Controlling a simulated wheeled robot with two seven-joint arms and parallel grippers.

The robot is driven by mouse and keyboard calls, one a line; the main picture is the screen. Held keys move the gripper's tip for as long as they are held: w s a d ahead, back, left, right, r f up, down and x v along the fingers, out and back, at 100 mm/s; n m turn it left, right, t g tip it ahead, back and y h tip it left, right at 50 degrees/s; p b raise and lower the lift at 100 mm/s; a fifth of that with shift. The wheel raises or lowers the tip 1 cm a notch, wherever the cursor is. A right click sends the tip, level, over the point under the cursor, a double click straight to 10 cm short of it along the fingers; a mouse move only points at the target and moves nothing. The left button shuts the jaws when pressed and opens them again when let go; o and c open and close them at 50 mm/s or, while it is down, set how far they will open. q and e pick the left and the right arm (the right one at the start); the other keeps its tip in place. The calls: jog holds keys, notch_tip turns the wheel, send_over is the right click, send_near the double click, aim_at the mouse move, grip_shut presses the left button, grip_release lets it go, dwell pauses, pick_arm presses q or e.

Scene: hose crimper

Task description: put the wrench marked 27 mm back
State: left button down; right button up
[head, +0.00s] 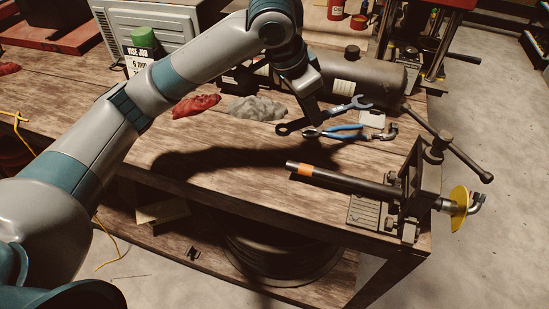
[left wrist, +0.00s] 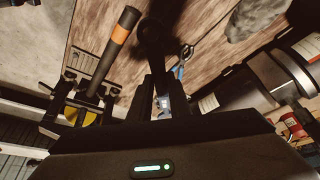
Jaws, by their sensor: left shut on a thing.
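A dark combination wrench (head: 343,109) is held by my left gripper (head: 313,122) above the workbench. Its ring end points left and its open end points right. The size mark is too small to read. Blue-handled pliers (head: 345,128) lie on the bench just below the wrench in the head view. They also show in the left wrist view (left wrist: 180,70). My right gripper is not in view.
A vise (head: 420,185) holds a dark tube with an orange band (head: 305,169) at the bench's right edge. A grey cylinder (head: 370,78) lies behind the wrench. Grey (head: 257,108) and red (head: 195,105) rags lie left of it. The bench's middle is clear.

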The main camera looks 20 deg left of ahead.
pick_arm(q)
jog(key=shift+s+a+f, duration=0.15)
jog(key=shift+a+f, duration=0.05)
jog(key=shift+a, duration=0.15)
jog(key=s+a+f+p, duration=0.1)
jog(key=a+f, duration=0.1)
jog(key=a, duration=0.1)
jog(key=s+a+f+p, duration=0.1)
jog(key=s+a+f, duration=0.1)
jog(key=a, duration=0.1)
jog(key=s+a+f+p, duration=0.1)
jog(key=s+a+f, duration=0.1)
jog(key=a, duration=0.1)
jog(key=shift+a+f, duration=0.3)
jog(key=shift+a, duration=0.1)
jog(key=shift+f+p, duration=0.6)
jog(key=shift+f, duration=1.4)
jog(key=shift+f, duration=0.3)
